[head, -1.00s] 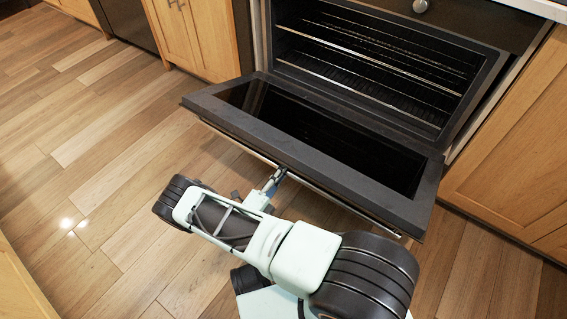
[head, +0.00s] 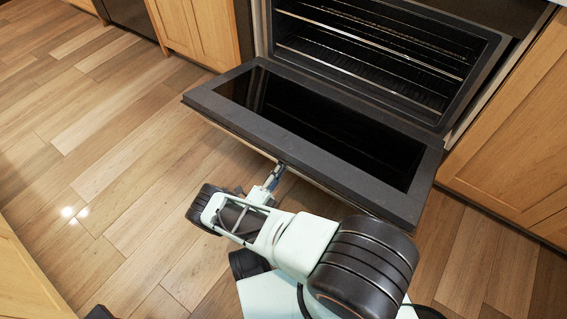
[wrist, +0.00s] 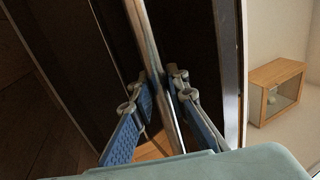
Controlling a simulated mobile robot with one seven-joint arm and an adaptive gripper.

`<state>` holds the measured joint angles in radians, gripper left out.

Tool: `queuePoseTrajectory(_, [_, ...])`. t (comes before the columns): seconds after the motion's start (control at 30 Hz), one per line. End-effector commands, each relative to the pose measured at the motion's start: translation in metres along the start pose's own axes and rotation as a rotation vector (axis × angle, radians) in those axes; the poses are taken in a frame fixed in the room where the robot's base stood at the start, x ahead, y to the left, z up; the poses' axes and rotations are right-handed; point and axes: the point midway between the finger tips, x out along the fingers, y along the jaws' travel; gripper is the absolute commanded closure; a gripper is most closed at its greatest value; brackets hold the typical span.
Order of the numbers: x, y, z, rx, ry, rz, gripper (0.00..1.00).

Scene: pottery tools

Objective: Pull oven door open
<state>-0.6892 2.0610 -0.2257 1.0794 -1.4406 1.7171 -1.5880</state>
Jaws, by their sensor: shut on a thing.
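The oven door (head: 330,138) is swung down and open, nearly level, with its dark glass inner panel facing up. The oven cavity (head: 375,50) behind it is exposed, with metal racks inside. My gripper (head: 279,170) is at the door's front edge. In the wrist view my gripper (wrist: 162,100) has its blue-padded fingers on either side of the metal handle bar (wrist: 150,45), shut on it. In the head view the handle is mostly hidden under the door's edge.
Wooden cabinets stand left (head: 200,35) and right (head: 510,150) of the oven. The wood floor (head: 110,150) left of the door is clear. A wooden counter edge (head: 30,275) shows at the lower left.

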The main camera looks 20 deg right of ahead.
Motion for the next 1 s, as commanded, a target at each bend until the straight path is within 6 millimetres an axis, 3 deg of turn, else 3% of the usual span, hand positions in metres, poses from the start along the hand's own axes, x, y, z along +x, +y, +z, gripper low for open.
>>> queuePoseTrajectory(0.17, [0.002, -0.001, 0.002, 0.004, -0.003, -0.001, 1.00])
queuePoseTrajectory(0.2, [0.002, -0.001, 0.002, 0.004, -0.004, -0.001, 0.81])
queuePoseTrajectory(0.33, [0.001, -0.001, 0.002, 0.003, -0.003, -0.001, 0.68])
queuePoseTrajectory(0.77, [-0.001, 0.000, 0.000, 0.000, 0.000, 0.000, 0.68])
queuePoseTrajectory(0.97, [-0.012, 0.000, 0.001, 0.002, 0.003, 0.002, 0.68])
queuePoseTrajectory(1.0, [-0.024, -0.005, 0.003, 0.004, -0.006, 0.000, 0.68])
